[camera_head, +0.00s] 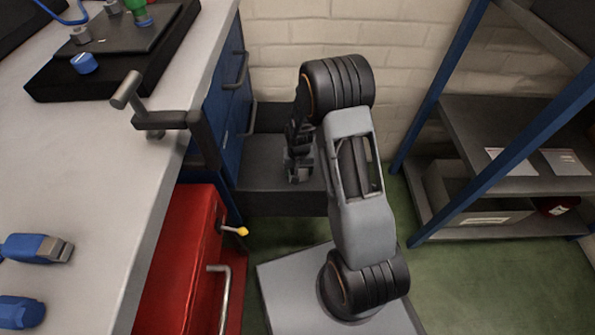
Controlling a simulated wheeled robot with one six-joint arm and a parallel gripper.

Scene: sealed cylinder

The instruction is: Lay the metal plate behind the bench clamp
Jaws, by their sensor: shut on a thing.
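The bench clamp (165,118) grips the right edge of the pale workbench (130,190), with its bar handle sticking up at its left end. My gripper (299,176) points down, to the right of the bench and clamp, in front of a low dark box or step (265,165). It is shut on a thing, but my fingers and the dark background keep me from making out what. I cannot pick out the metal plate for certain. The bench top just beyond the clamp is partly taken up by a black fixture (60,80).
The fixture carries a blue knob (84,63) and a green fitting (141,14). Blue tools (30,248) lie at the bench's near left. A red cabinet (180,255) stands below the bench edge. A blue-posted shelf (490,115) is at right. The bench's middle is clear.

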